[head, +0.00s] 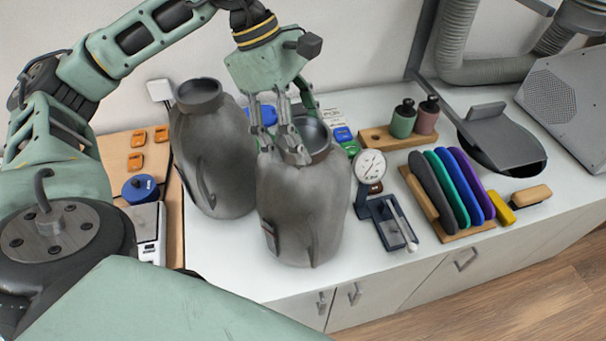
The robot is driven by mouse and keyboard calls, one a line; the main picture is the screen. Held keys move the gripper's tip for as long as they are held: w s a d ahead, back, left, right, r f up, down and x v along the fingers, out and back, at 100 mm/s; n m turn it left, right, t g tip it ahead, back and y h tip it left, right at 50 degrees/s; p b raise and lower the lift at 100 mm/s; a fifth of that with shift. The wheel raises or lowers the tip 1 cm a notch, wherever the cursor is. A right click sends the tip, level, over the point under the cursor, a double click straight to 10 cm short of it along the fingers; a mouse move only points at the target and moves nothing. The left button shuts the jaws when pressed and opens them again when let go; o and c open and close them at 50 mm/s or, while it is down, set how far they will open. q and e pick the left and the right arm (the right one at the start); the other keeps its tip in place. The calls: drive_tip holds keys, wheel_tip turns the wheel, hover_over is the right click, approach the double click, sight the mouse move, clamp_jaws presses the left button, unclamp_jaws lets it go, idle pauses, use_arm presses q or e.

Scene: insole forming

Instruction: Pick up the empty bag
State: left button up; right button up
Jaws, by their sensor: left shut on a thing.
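Two grey bags with round collared openings stand side by side on the white worktop. The right-hand bag (310,205) is held by my left gripper (292,152), whose fingers are shut on the rim of its opening from above. This bag stands upright or nearly so; I cannot tell whether its base touches the worktop. The left-hand bag (228,150) stands just beside it, apart from the gripper, with a strap on its side. The frame does not clearly show what is inside either bag. My right gripper is not in view.
A dial gauge (370,165) on a stand is close to the held bag's right. Beyond it are a rack of coloured insoles (452,190) and two bottles (403,118) on a wooden block.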

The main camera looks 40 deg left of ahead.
use_arm(q)
drive_tip(key=shift+c, duration=1.4)
drive_tip(key=shift+w, duration=0.1)
